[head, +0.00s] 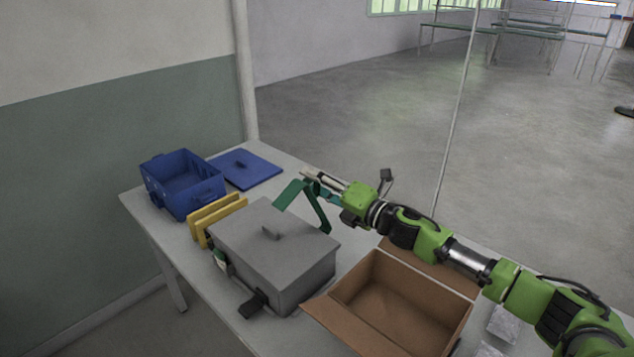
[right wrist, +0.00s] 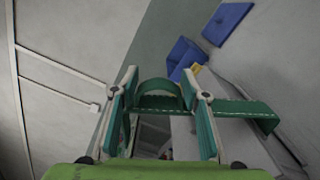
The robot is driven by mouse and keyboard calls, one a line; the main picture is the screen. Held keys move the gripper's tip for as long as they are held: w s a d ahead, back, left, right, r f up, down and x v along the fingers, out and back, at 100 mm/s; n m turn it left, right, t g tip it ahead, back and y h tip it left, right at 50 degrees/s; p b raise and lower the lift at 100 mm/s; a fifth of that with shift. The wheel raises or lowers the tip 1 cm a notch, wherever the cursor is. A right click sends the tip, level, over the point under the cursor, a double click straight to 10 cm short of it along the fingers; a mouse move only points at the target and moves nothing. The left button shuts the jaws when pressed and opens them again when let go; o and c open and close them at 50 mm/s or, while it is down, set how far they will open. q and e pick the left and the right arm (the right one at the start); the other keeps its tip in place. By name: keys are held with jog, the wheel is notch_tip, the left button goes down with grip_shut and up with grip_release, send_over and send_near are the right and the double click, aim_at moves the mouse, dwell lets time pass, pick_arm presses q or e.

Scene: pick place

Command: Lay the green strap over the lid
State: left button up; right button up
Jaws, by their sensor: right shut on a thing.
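The green strap (head: 290,193) hangs bent from my right gripper (head: 311,178), behind the far edge of the grey box. One end slants left and another part drops toward the box's back right side. My right gripper is shut on the strap; the right wrist view shows the strap (right wrist: 243,108) passing between its fingers (right wrist: 161,84) and out to the right. The grey lid (head: 300,236) with a small handle lies closed on the grey box (head: 305,285). I cannot tell whether the strap touches the lid. My left gripper is out of view.
An open cardboard box (head: 372,322) stands right of the grey box, under my right arm. Yellow pieces (head: 217,214) stand left of it. A blue bin (head: 167,196) and a flat blue lid (head: 256,172) lie farther back. A black latch (head: 254,302) sticks out in front.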

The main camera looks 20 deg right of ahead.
jog(key=o, duration=1.3)
jog(key=shift+o, duration=0.2)
jog(key=v, duration=1.2)
